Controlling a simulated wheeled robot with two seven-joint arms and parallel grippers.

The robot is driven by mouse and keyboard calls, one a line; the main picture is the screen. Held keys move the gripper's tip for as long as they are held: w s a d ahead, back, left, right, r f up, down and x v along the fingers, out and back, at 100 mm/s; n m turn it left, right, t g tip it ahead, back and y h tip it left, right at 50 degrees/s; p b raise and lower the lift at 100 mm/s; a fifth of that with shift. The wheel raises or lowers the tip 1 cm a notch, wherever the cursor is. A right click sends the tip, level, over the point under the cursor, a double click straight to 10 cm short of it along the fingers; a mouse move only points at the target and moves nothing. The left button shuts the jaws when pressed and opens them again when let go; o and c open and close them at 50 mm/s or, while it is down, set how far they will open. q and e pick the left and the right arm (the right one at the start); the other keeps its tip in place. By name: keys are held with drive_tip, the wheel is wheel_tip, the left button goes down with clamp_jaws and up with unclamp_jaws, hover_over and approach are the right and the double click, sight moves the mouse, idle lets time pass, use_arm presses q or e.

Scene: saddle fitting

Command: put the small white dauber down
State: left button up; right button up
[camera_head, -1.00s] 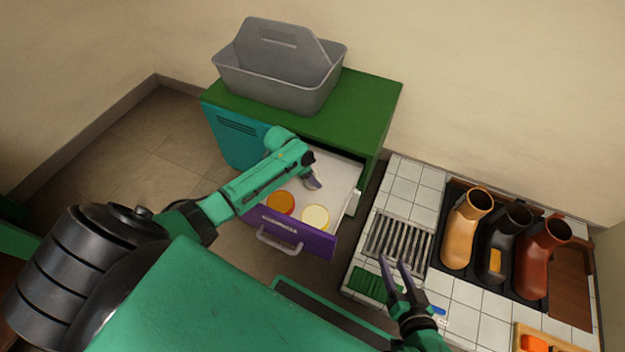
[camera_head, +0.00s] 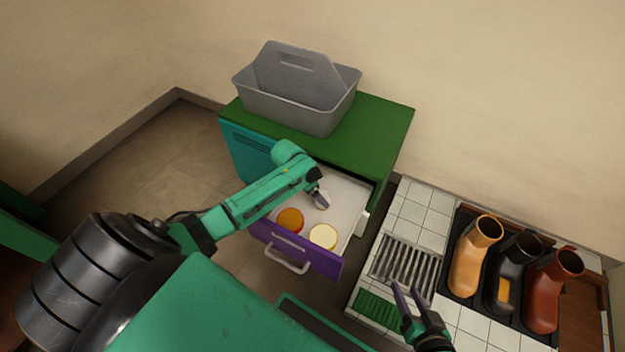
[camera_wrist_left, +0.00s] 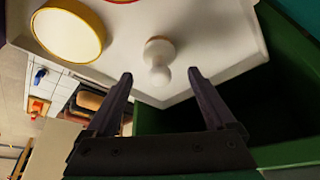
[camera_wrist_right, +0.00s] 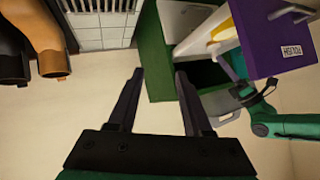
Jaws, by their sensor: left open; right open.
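The small white dauber (camera_wrist_left: 158,60), a round base with a rounded knob, is on the white floor of the open purple drawer (camera_head: 300,252). In the left wrist view it shows between and just beyond the fingertips of my left gripper (camera_wrist_left: 161,76). The fingers are spread apart, with a gap on both sides of it. In the head view my left gripper (camera_head: 321,199) is low inside the drawer and I cannot make out the dauber there. My right gripper (camera_head: 410,293) is open and empty above the tiled bench, near the metal grate (camera_head: 408,262).
An orange-topped tin (camera_head: 290,219) and a cream-topped tin (camera_head: 323,236) sit in the drawer's front. A grey caddy (camera_head: 300,105) stands on the green cabinet (camera_head: 385,115). Tan (camera_head: 470,262), black and red-brown boots stand in a dark tray at the right.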

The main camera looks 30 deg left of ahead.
use_arm(q)
drive_tip(key=p+v, duration=0.3)
drive_tip(key=v, duration=0.5)
drive_tip(key=shift+r, duration=0.25)
use_arm(e)
drive_tip(key=s+d+r+g+h, duration=0.3)
drive_tip(key=d+r+g, duration=0.1)
drive_tip(key=d, duration=0.5)
drive_tip(key=shift+r+g+h, duration=0.3)
drive_tip(key=shift+r+g, duration=0.1)
drive_tip(key=shift+g, duration=0.3)
use_arm(q)
drive_tip(key=shift+s, duration=0.1)
use_arm(e)
drive_tip(key=shift+s+a, duration=0.1)
